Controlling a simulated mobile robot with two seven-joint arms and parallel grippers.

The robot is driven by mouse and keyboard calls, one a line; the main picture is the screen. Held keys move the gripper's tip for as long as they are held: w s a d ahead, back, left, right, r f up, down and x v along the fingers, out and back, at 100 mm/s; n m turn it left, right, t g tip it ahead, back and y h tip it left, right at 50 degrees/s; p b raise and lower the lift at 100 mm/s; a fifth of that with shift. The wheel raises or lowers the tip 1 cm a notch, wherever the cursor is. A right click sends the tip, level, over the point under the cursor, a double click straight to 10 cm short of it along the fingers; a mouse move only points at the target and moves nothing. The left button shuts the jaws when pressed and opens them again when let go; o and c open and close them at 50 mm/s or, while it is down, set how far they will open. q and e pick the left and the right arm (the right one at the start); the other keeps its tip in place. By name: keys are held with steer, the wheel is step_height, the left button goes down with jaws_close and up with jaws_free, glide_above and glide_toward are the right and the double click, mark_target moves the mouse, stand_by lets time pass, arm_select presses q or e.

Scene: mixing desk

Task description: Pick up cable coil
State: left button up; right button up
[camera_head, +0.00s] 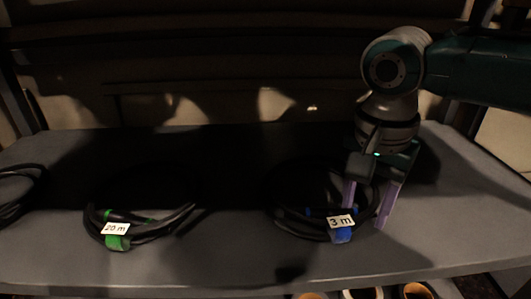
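A black cable coil (290,222) with a blue strap and a white "3 m" tag lies on the grey shelf (240,262), right of the middle. A second black cable coil (150,232) with a green strap and a "20 m" tag lies to its left. My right gripper (367,214) points down at the right side of the "3 m" coil. Its two purple fingers are apart, with the coil's right edge seemingly between them. Whether they touch the cable is too dark to tell. My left gripper is out of view.
A third black coil (18,195) is cut off by the left edge. Dark shadow covers the back of the shelf. The shelf is clear between the two tagged coils and to the right of my gripper. Round items (415,290) sit below the front edge.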

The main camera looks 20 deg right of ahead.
jaws_close()
stand_by(1.0)
